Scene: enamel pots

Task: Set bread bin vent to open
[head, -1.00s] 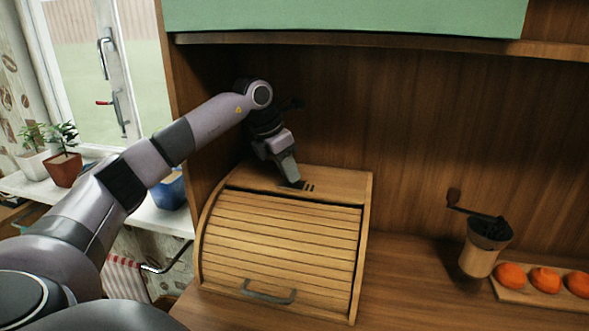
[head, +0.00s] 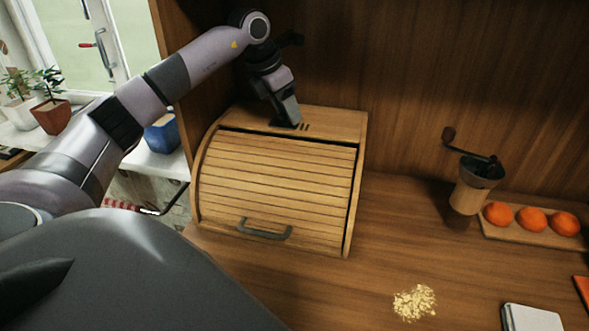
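The wooden bread bin (head: 272,185) stands on the counter with its slatted roll front down and its grey handle (head: 264,230) at the bottom. Its vent (head: 304,127) shows as dark slots in the flat top. My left gripper (head: 288,120) reaches down to the top, with its fingertips at or just above the surface, directly left of the visible slots. The gripper hides part of the vent, and the vent's setting cannot be made out. Whether the fingers are closed together is too small to tell. My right gripper is out of view.
A coffee grinder (head: 473,185) and a board with orange fruits (head: 531,218) stand to the right. Yellowish crumbs (head: 414,302) and a white object (head: 531,318) lie at the front. A wooden back wall rises behind.

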